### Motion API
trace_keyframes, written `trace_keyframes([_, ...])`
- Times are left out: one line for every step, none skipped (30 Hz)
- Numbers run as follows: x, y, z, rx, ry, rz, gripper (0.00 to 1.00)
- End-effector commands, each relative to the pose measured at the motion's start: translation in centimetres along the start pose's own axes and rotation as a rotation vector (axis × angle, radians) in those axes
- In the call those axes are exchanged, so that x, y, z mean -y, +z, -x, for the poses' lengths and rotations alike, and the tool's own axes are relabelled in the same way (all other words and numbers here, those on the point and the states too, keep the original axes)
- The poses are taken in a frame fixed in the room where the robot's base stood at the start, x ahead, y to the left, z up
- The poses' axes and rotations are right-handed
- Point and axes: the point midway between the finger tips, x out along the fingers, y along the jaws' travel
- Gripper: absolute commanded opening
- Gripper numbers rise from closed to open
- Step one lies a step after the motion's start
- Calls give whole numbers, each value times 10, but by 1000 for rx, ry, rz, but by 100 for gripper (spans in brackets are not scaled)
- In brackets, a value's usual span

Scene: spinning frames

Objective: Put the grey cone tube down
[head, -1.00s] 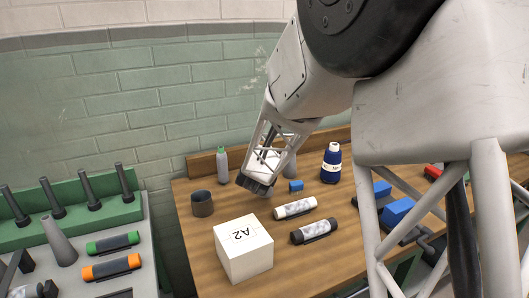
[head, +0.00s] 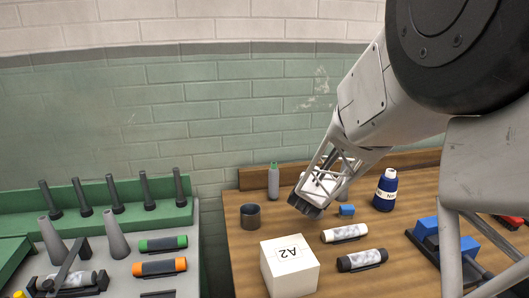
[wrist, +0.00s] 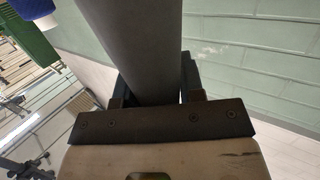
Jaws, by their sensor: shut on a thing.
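My gripper (head: 312,205) is over the back of the wooden table (head: 235,235), pointing down and left. In the wrist view, my gripper (wrist: 155,95) is shut on a grey cone tube (wrist: 135,45), which runs up out of the top of the picture. In the head view the gripper and arm mostly hide this tube; a grey piece behind the gripper may be part of it. Two similar grey cones, one (head: 52,240) and another (head: 115,235), stand upright on the grey bench at the left.
On the table are a white A2 box (head: 290,268), a dark cup (head: 250,216), a grey-green bottle (head: 274,180), a blue bottle (head: 386,190) and two cylinders (head: 345,233). Several dark pegs (head: 115,195) stand on the green rack. Green (head: 163,244) and orange (head: 160,267) cylinders lie on the bench.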

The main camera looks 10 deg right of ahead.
Motion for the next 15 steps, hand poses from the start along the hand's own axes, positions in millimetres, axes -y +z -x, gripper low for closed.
trace_keyframes([1,0,0,0,-2,0,2])
trace_keyframes([2,0,0,-1,-4,0,2])
trace_keyframes([3,0,-1,-1,-8,1,2])
trace_keyframes([5,-1,-1,-2,-13,1,2])
trace_keyframes([7,-1,-2,-2,-18,1,2])
trace_keyframes([11,-1,-3,-4,-29,2,2])
trace_keyframes([15,-1,-4,-5,-39,3,2])
trace_keyframes([19,-2,-5,-6,-50,3,2])
trace_keyframes([26,-3,-7,-8,-68,5,2])
trace_keyframes([32,-3,-8,-9,-84,6,2])
trace_keyframes([39,-4,-9,-11,-101,7,2])
trace_keyframes([49,-5,-11,-14,-126,9,2])
trace_keyframes([57,-6,-12,-16,-147,11,2])
trace_keyframes([66,-7,-14,-18,-169,13,2])
trace_keyframes([77,-8,-15,-19,-200,16,2])
